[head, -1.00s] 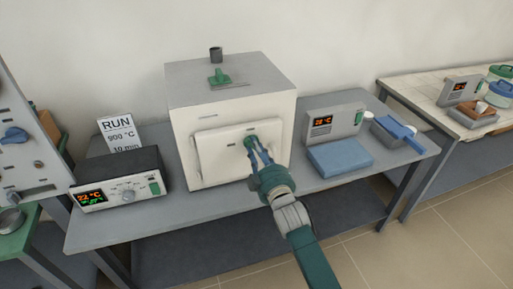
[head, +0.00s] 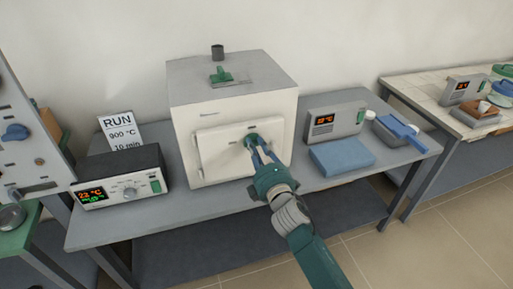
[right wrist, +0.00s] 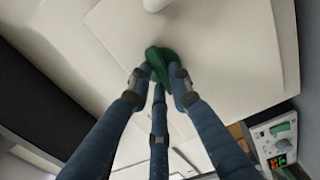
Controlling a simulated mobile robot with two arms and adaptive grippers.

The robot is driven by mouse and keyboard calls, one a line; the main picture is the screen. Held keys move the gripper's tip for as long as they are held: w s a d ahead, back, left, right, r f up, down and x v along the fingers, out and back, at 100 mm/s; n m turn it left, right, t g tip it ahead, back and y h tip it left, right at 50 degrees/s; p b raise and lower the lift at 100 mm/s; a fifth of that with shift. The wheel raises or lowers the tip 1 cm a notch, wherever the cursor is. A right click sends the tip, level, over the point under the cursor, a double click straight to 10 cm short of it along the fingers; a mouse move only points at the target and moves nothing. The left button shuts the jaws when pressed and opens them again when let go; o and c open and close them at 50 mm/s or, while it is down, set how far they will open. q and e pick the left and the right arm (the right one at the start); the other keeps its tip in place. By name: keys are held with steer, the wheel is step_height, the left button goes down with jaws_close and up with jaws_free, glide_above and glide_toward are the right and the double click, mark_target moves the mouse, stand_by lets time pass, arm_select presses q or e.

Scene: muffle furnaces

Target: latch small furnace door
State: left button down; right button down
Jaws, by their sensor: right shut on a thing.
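The small furnace (head: 232,82) is a cream box with a grey top on the grey table. Its door (head: 215,153) is on the front and looks closed against the body. A green latch knob (head: 251,139) sits on the right part of the door; it also shows in the right wrist view (right wrist: 158,60). My right gripper (head: 254,148) reaches up to the door from the front, its blue fingers shut on the green knob. In the right wrist view the fingertips (right wrist: 160,80) close around the knob and partly hide it. My left gripper is not in view.
A control box (head: 120,178) with a lit display stands left of the furnace, a RUN card (head: 119,131) behind it. A grey display unit (head: 336,121), a blue block (head: 341,157) and a tray with a blue-handled tool (head: 398,128) are on the right.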

steer(key=shift+n, duration=0.6)
steer(key=c, duration=1.6)
jaws_free()
steer(key=shift+o, duration=0.2)
steer(key=v, duration=1.2)
steer(key=shift+f, duration=0.1)
